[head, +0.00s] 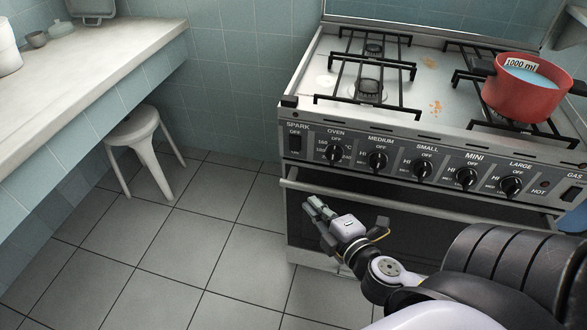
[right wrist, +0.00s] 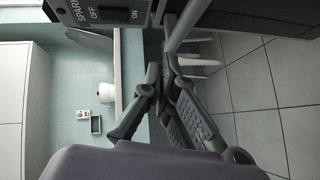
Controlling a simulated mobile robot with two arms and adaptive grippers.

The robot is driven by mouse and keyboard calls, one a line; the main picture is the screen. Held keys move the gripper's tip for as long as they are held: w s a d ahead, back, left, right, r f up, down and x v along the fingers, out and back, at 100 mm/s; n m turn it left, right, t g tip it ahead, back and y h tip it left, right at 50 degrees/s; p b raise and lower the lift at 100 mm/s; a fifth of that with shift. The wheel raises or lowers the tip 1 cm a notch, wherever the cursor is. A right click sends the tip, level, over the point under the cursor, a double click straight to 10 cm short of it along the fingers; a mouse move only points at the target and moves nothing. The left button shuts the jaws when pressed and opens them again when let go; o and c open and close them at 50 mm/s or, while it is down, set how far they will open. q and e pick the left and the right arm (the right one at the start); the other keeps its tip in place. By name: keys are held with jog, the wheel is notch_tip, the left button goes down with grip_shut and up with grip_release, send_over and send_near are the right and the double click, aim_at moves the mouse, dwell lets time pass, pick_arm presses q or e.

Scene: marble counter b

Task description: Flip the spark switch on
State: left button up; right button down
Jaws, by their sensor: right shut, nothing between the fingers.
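The spark switch (head: 295,143) is a small black rocker at the left end of the stove's front panel, under the word SPARK. In the right wrist view the switch (right wrist: 113,14) sits at the top edge, between the OFF and ON labels. I cannot tell which side is pressed. My right gripper (head: 313,207) is shut and empty, below the switch and in front of the oven door. Its fingers (right wrist: 162,75) are apart from the switch in the right wrist view. My left gripper is not in view.
The stove (head: 420,125) has a row of black knobs and a red pot (head: 520,98) of blue liquid on top. The oven handle (head: 300,183) runs below the panel. A white stool (head: 142,140) stands beside the counter (head: 80,75). The tiled floor between is clear.

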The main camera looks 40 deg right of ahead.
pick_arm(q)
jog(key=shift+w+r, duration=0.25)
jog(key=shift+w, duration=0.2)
pick_arm(e)
jog(key=shift+n+t, duration=0.5)
jog(key=shift+t, duration=0.2)
jog(key=r, duration=0.1)
jog(key=a+r, duration=0.1)
jog(key=r, duration=0.3)
jog(key=shift+s+a+r, duration=0.15)
jog(key=shift+a+r, duration=0.1)
jog(key=shift+a, duration=0.05)
send_near(295, 144)
jog(key=w+a, duration=0.4)
jog(key=a, duration=0.1)
jog(key=w+d, duration=0.1)
jog(key=w+d+f, duration=0.1)
jog(key=shift+w+d+f, duration=0.1)
jog(key=shift+d+f, duration=0.15)
jog(key=shift+d, duration=0.05)
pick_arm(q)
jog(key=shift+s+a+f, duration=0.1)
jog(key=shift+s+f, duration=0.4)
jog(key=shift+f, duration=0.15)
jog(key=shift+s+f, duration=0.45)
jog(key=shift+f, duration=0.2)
pick_arm(e)
jog(key=shift+w+d, duration=0.3)
jog(key=shift+d, duration=0.05)
jog(key=shift+f, duration=0.1)
